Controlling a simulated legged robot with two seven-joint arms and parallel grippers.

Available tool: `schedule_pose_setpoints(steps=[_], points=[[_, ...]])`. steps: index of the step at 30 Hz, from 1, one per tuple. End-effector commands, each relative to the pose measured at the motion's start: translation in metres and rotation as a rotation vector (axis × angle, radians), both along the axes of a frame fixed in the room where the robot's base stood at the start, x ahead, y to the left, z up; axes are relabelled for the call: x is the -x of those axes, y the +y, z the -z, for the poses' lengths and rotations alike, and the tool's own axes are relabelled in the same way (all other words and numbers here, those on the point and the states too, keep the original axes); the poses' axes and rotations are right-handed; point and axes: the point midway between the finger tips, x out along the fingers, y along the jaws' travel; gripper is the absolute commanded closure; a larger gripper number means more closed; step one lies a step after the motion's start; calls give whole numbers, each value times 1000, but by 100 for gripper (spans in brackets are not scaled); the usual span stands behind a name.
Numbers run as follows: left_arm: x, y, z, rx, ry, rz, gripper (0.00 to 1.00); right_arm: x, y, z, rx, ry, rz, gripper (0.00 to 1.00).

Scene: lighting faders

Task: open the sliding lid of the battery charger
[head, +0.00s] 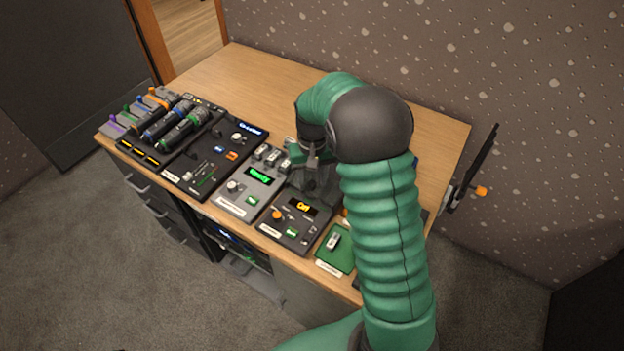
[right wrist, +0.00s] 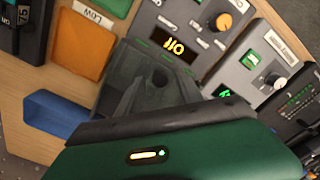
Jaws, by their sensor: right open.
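The battery charger (head: 287,224) appears to be the dark unit with an orange display, in the front row of the table. In the right wrist view its face, with the orange display (right wrist: 180,50), shows at the top. My right gripper (head: 303,158) is open above the charger's back part, close to the cover; contact cannot be told. My left gripper is out of view.
A grey unit with a green display (head: 244,189) stands left of the charger, with a black panel (head: 212,160) beyond it. My right arm hides the table's right part. The back left tabletop (head: 245,82) is clear.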

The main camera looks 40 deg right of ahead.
Motion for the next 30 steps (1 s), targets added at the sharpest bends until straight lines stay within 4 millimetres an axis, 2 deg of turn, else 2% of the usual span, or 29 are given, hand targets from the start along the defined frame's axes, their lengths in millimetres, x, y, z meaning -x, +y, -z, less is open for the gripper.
schedule_pose_setpoints(steps=[3,12,30], points=[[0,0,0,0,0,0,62,0,0,0,0,0,0,60],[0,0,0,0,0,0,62,0,0,-1,0,1,0,99],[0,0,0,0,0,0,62,0,0,-1,0,0,0,100]])
